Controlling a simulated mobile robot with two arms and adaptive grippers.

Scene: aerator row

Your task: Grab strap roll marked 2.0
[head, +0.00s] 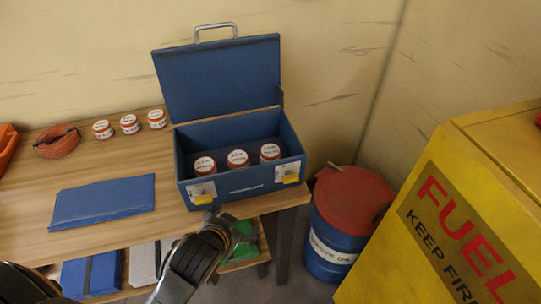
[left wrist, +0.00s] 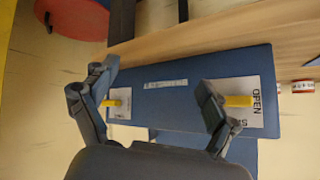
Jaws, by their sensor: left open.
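Three small strap rolls with white tops and orange-red bands stand in the open blue box, at left (head: 205,166), middle (head: 238,159) and right (head: 270,152). Three similar rolls stand on the table left of the box (head: 102,129), (head: 130,124), (head: 157,119). Their markings are too small to read. My left gripper (head: 213,238) is in front of the box's front wall. In the left wrist view its fingers (left wrist: 160,74) are spread and empty, with the box (left wrist: 165,108) and its two yellow latches beyond them. My right gripper is not in view.
The box lid (head: 220,75) stands open at the back. An orange cable coil (head: 57,142) and a flat blue folder (head: 102,200) lie on the table (head: 30,215). A red-lidded blue drum (head: 350,205) and a yellow fuel cabinet (head: 450,215) stand at right.

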